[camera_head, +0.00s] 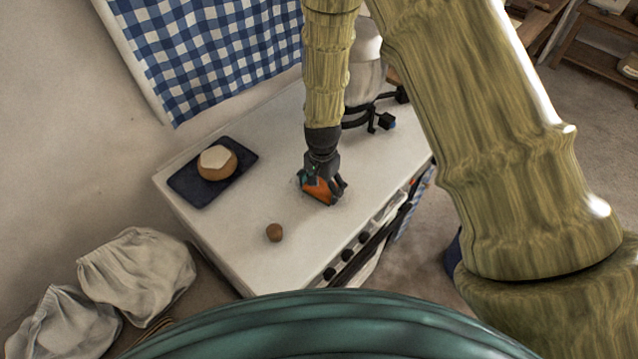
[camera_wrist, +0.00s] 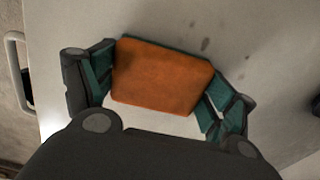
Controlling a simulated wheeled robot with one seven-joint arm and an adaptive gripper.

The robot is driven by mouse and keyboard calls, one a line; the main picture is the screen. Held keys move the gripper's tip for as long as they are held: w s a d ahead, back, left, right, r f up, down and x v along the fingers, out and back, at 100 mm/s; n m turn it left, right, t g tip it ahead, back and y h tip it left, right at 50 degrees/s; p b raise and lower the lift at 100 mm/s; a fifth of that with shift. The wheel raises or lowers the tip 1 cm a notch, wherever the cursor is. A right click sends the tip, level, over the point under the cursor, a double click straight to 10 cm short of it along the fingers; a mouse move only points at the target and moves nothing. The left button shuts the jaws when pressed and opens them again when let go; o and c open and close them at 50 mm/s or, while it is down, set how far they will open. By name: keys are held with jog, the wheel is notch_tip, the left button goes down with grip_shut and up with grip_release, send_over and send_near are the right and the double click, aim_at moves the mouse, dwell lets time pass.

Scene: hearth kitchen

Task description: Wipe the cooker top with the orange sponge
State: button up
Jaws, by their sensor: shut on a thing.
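The orange sponge (camera_head: 319,190) is in my gripper (camera_head: 323,186), low over the white cooker top (camera_head: 278,250) near its middle. In the wrist view the sponge (camera_wrist: 160,75) sits between the two fingers of my gripper (camera_wrist: 165,85), with green pads against its sides. I cannot tell for certain whether its underside touches the surface. Small dark spots (camera_wrist: 205,44) mark the cooker top (camera_wrist: 270,35) just beyond the sponge in the wrist view.
A dark tray (camera_head: 187,188) with a round bread-like thing (camera_head: 217,162) lies on the left of the cooker top. A small brown ball (camera_head: 274,232) lies near the front. A metal pot (camera_head: 366,70) stands on a black burner (camera_head: 372,118) at the back right. Knobs (camera_head: 347,255) line the cooker's edge.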

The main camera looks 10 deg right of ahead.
aim_at(330, 193)
jog(key=shift+s+d, duration=1)
jog(key=shift+s, duration=0.3)
jog(key=shift+s+a+f+p, duration=0.1)
jog(key=shift+s+a+p, duration=0.15)
jog(key=shift+s+a, duration=0.35)
jog(key=shift+s+a+p, duration=0.25)
jog(key=shift+s+a, duration=0.15)
jog(key=shift+a, duration=0.3)
jog(key=shift+w+a, duration=1.05)
jog(key=shift+w, duration=0.35)
jog(key=shift+w+a, duration=1.05)
jog(key=shift+w, duration=0.3)
jog(key=shift+w+a, duration=1.05)
jog(key=shift+w, duration=0.35)
jog(key=shift+c, duration=0.4)
jog(key=shift+w+a, duration=1)
jog(key=shift+w, duration=0.2)
jog(key=shift+w+r+p, duration=0.2)
jog(key=shift+r+p, duration=0.1)
jog(key=shift+r, duration=0.35)
jog(key=shift+s+r+p, duration=0.1)
jog(key=shift+r+p, duration=1.15)
jog(key=shift+r, duration=1.05)
